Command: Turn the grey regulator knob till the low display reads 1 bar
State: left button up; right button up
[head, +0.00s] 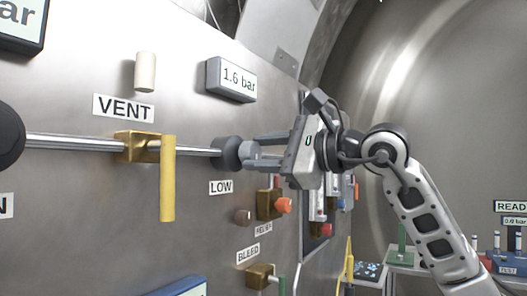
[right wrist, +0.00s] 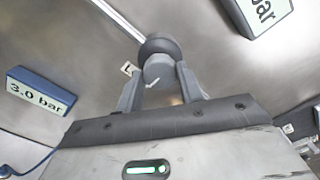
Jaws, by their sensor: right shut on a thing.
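The grey regulator knob (head: 248,151) sits on a dark round body at the right end of a steel pipe, above the LOW label (head: 220,187). The low display (head: 231,80) above it reads 1.6 bar. My right gripper (head: 262,150) reaches in from the right and is shut on the knob. In the right wrist view the knob (right wrist: 158,70) sits between the two fingers, with a pale mark on its face. The fingers partly cover the knob in the head view. My left gripper is not in view.
A yellow VENT lever (head: 167,178) hangs from a brass valve on the pipe, left of the knob. In the right wrist view a blue-framed display (right wrist: 40,92) reads 3.0 bar.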

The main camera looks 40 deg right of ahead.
dwell(0.3)
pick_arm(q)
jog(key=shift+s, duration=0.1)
pick_arm(e)
jog(key=o, duration=1)
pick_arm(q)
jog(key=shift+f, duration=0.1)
pick_arm(e)
jog(key=shift+s, duration=0.1)
jog(key=shift+s+d, duration=0.15)
jog(key=shift+s, duration=0.1)
pick_arm(q)
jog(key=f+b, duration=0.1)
jog(key=b, duration=0.1)
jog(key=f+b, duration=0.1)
jog(key=b, duration=0.2)
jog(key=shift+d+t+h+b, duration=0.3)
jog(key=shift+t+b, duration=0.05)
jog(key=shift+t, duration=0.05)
pick_arm(e)
jog(key=v, duration=1.5)
jog(key=shift+s, duration=0.15)
